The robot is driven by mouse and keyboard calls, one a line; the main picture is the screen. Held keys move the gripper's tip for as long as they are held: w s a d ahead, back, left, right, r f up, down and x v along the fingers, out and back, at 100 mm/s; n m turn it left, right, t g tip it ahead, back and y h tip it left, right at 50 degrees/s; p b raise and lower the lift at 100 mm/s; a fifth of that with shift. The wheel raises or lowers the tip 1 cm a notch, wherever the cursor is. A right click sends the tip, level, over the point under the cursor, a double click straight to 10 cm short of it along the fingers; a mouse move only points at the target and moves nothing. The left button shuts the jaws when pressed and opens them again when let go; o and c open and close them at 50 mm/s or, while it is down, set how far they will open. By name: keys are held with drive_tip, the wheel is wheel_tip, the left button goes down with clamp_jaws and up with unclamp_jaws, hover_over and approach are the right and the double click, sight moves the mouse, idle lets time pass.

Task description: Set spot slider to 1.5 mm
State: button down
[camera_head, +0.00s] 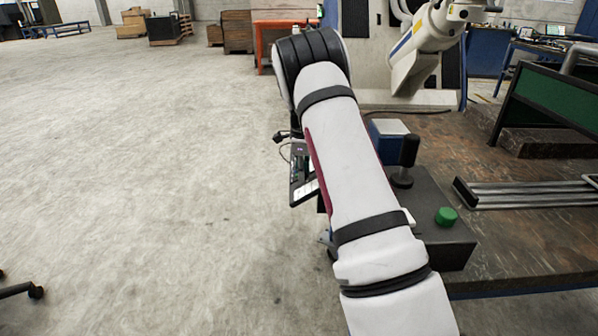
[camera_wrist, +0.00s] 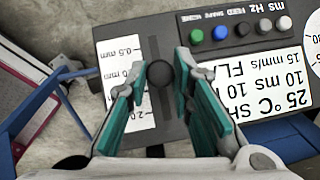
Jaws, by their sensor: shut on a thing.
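In the wrist view, the spot slider's round black knob (camera_wrist: 160,74) sits in a dark vertical slot on a grey control panel (camera_wrist: 172,35). A white scale label (camera_wrist: 124,53) lies left of the slot. Its 0.5 mm mark shows above the knob's level. The marks near and below the knob are partly hidden by the left finger. My gripper (camera_wrist: 161,76) has its teal-padded fingertips on the left and right of the knob, shut on it. In the head view my arm hides the gripper and the slider.
Right of the slot are green (camera_wrist: 196,36), blue and black buttons, a white knob (camera_wrist: 285,23) and a text display (camera_wrist: 262,85). In the head view, a dark box with a joystick (camera_head: 407,155) and green button (camera_head: 446,216) stands on the workbench (camera_head: 520,235). The left floor is open.

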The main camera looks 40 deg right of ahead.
sight(305, 186)
drive_tip(key=shift+s+d+r, duration=0.35)
drive_tip(key=shift+d+r, duration=0.1)
drive_tip(key=shift+f, duration=0.1)
drive_tip(key=c, duration=1.4)
unclamp_jaws()
wheel_tip(305, 186, up, 12)
drive_tip(key=a, duration=0.1)
drive_tip(key=shift+s, duration=0.45)
